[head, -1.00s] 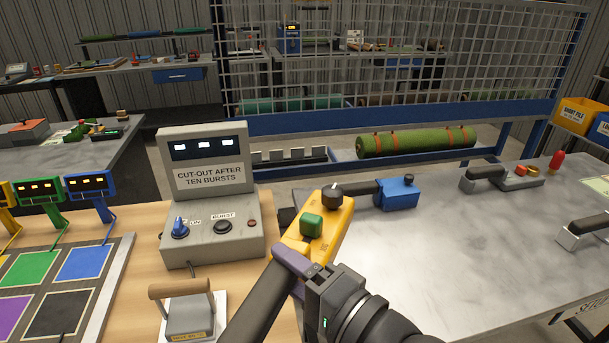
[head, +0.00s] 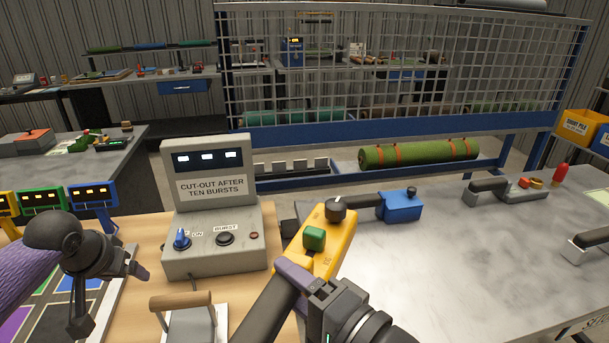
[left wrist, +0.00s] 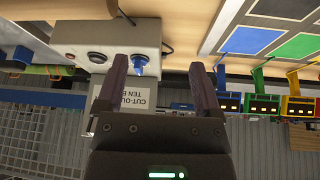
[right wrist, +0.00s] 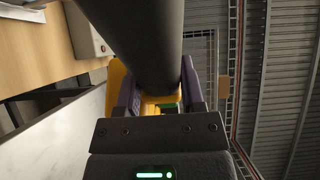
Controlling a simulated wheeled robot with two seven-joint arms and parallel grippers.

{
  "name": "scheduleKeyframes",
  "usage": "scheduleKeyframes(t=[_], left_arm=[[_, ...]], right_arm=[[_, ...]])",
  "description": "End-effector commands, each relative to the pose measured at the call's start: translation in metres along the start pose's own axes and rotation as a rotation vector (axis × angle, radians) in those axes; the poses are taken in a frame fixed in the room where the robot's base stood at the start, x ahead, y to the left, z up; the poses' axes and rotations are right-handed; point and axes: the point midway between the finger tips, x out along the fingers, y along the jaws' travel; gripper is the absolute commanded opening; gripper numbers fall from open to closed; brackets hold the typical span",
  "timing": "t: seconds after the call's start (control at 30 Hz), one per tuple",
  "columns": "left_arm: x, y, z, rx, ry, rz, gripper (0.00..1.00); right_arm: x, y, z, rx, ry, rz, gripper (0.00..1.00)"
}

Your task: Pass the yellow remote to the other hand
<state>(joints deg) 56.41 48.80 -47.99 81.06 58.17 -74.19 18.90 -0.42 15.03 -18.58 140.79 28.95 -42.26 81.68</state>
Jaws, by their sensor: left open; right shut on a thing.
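The yellow remote (head: 328,245) has a green button and a black knob on its face and a thick black handle running down to the lower left. My right gripper (head: 300,280) is shut on the remote and holds it raised in front of the bench. In the right wrist view the remote (right wrist: 122,80) is mostly hidden behind its black handle, between the fingers of my right gripper (right wrist: 160,95). My left gripper (head: 140,270) is open and empty at the left, apart from the remote. Its spread fingers (left wrist: 160,85) show in the left wrist view with nothing between them.
A grey control box (head: 212,250) with knobs and a sign stands between my grippers. A wooden-handled tool (head: 185,302) is in front of it. A blue tool (head: 400,205) lies behind the remote.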

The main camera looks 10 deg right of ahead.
Motion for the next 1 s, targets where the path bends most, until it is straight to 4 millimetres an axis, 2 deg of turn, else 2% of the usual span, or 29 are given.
scheduleKeyframes(t=[0.03,0.13,0.2,0.3,0.43,0.5,0.6,0.67,0.77,1.0], left_arm=[[-0.015,0.037,-0.019,0.014,0.01,0.065,0.85],[-0.052,0.107,-0.044,0.059,0.0,0.173,0.85],[-0.086,0.155,-0.055,0.112,-0.009,0.231,0.85],[-0.137,0.216,-0.057,0.212,-0.028,0.274,0.85],[-0.196,0.274,-0.042,0.349,-0.045,0.262,0.85],[-0.218,0.292,-0.032,0.408,-0.048,0.238,0.85],[-0.237,0.307,-0.021,0.461,-0.05,0.206,0.85],[-0.241,0.312,-0.017,0.478,-0.052,0.195,0.85],[-0.231,0.315,-0.014,0.483,-0.053,0.189,0.85],[-0.171,0.324,-0.009,0.48,-0.055,0.189,0.85]], right_arm=[[0.0,-0.001,0.0,-0.001,0.0,-0.003,0.0],[0.0,-0.001,0.0,-0.001,0.0,-0.003,0.0],[0.0,-0.001,0.0,-0.001,0.0,-0.003,0.0],[0.0,-0.001,0.0,-0.001,0.0,-0.003,0.0],[0.0,-0.001,0.0,-0.001,0.0,-0.003,0.0],[0.0,-0.001,0.0,-0.001,0.0,-0.003,0.0],[0.0,-0.001,0.0,-0.001,0.0,-0.003,0.0],[0.0,-0.001,0.0,-0.001,0.0,-0.003,0.0],[0.0,-0.001,0.0,-0.001,0.0,-0.002,0.0],[0.0,-0.001,0.0,-0.001,0.0,-0.003,0.0]])
